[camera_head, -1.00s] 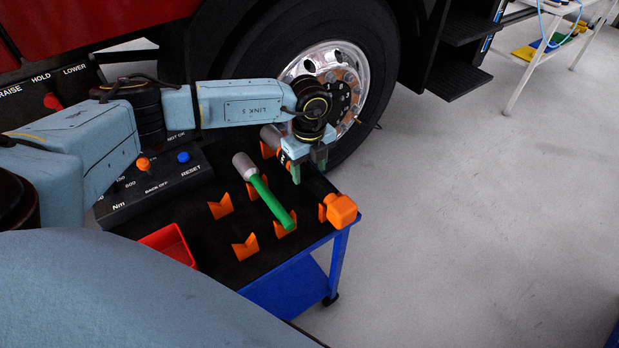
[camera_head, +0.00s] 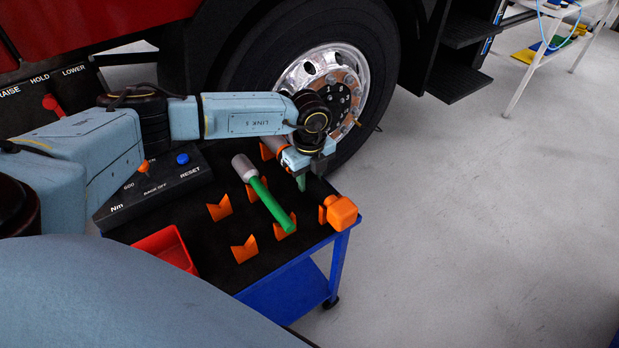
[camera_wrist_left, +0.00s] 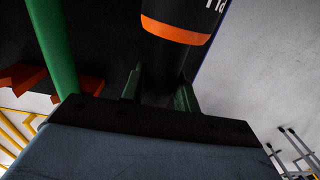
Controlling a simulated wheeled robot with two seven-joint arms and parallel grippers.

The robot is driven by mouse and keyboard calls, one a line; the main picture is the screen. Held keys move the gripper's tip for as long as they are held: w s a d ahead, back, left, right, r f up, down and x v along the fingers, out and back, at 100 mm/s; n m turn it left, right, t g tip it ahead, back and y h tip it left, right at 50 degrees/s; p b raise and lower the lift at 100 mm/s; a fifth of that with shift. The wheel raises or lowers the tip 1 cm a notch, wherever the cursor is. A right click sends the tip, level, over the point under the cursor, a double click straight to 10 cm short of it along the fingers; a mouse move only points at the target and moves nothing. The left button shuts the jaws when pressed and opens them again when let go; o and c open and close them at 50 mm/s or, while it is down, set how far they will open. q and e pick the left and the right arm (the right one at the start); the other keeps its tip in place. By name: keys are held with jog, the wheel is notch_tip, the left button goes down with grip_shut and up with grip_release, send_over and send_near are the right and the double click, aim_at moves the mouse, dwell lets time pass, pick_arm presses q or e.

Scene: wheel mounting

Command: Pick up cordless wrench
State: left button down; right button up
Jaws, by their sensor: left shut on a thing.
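The cordless wrench (camera_head: 341,212) has a dark body, an orange block at its near end and an orange band. It lies along the right edge of the cart top, at the height of the orange cradles. My left gripper (camera_head: 303,178) comes down over its dark middle and is shut on it. In the left wrist view the wrench's dark body and orange band (camera_wrist_left: 177,32) lead down between the green fingers of my left gripper (camera_wrist_left: 160,92). The fingers and forearm hide part of the wrench in the head view. My right gripper is out of view.
A green-handled tool (camera_head: 270,203) lies in cradles just left of the wrench. Empty orange cradles (camera_head: 244,249) and a red bin (camera_head: 166,247) are on the cart. A control panel (camera_head: 158,187) stands at left. A truck wheel (camera_head: 304,74) is behind.

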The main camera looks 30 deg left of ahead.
aim_at(310, 173)
pick_arm(q)
jog(key=shift+w+r, duration=0.1)
jog(key=shift+r, duration=0.1)
